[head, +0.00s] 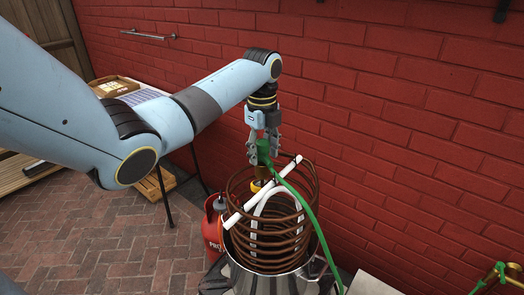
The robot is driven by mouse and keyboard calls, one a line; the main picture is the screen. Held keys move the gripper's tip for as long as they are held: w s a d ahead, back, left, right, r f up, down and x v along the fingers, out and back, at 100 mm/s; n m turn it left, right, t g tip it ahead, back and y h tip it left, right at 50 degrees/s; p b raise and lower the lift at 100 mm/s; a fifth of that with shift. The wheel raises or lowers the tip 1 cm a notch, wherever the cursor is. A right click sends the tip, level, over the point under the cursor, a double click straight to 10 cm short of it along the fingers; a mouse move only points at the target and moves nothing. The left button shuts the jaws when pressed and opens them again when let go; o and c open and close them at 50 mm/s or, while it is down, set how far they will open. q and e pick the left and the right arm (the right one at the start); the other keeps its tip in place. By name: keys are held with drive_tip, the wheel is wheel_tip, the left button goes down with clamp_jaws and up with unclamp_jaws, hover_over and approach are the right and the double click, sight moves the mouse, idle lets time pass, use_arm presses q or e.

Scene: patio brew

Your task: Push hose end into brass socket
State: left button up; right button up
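My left gripper (263,150) points down above the copper coil, its fingers on either side of the green hose end (264,157). It appears shut on it. The green hose (305,206) runs from there down to the right, over the coil. A small brass-coloured piece, seemingly the brass socket (262,173), shows just below the hose end, with a yellow ring (256,186) beneath. I cannot tell whether hose end and brass touch or are joined. My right gripper is not in view.
The copper coil (306,225) stands in a steel pot (238,275), with a white bar (236,218) slanting across it. A red gas bottle (211,232) is close on the left. The brick wall (400,130) is behind.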

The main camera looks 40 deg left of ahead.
use_arm(q)
drive_tip(key=shift+o, duration=0.7)
wheel_tip(320, 180, up, 8)
drive_tip(key=shift+f, duration=0.25)
drive_tip(key=shift+f, duration=0.1)
